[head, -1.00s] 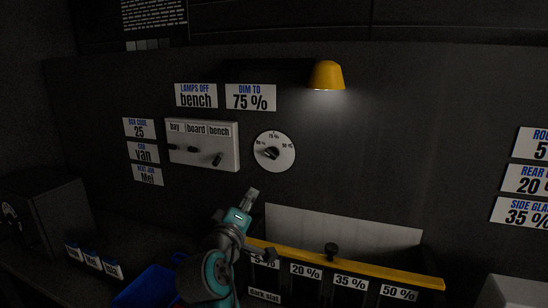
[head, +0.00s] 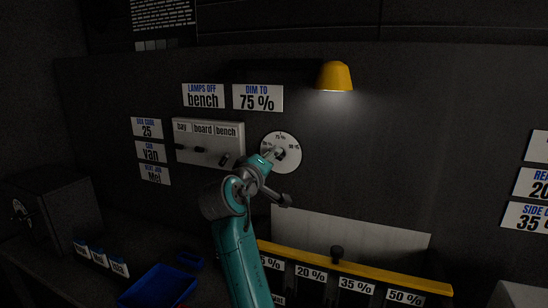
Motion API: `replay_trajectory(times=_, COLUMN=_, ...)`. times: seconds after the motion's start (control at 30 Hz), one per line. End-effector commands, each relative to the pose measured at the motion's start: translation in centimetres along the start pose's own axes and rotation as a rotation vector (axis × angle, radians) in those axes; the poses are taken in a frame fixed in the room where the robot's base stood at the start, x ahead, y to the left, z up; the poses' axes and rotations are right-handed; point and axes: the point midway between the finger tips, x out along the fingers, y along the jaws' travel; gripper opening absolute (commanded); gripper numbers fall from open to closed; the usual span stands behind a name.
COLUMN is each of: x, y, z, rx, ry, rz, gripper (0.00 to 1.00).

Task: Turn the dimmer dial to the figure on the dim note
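The dim note (head: 257,97) on the dark wall reads "DIM TO 75 %". Below it is the round white dimmer dial (head: 291,143) with a dark knob at its middle. A mark that looks like 75 % stands at the top of the dial's face. My gripper (head: 271,154) is in front of the dial's left and lower part, close to the knob. I cannot tell whether it touches the knob or whether its fingers are open. The arm hides part of the dial's face, and the knob's pointing direction is unclear.
Left of the dial is a switch panel (head: 209,159) labelled bay, board and bench. A yellow lamp (head: 334,76) lights the wall above right. Below are a yellow rail (head: 370,277) with percent labels and a blue tray (head: 158,286). Wall notes hang at both sides.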

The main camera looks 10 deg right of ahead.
Motion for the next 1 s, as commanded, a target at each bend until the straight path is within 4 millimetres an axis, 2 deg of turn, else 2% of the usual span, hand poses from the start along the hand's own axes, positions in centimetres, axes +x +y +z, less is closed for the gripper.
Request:
replay_trajectory(times=0.2, x=2.1, y=0.0, z=0.0, rx=0.000, ry=0.000, rz=0.000, gripper=0.40)
replay_trajectory(times=0.57, x=2.5, y=0.0, z=0.0, rx=0.001, ry=0.001, rz=-0.001, gripper=0.40)
replay_trajectory(times=0.7, x=2.5, y=0.0, z=0.0, rx=0.000, ry=0.001, rz=-0.001, gripper=0.05)
replay_trajectory(times=0.73, x=2.5, y=0.0, z=0.0, rx=0.000, ry=0.001, rz=-0.001, gripper=0.00)
replay_trajectory(times=1.0, x=2.5, y=-0.1, z=0.0, rx=0.006, ry=0.001, rz=-0.001, gripper=0.00)
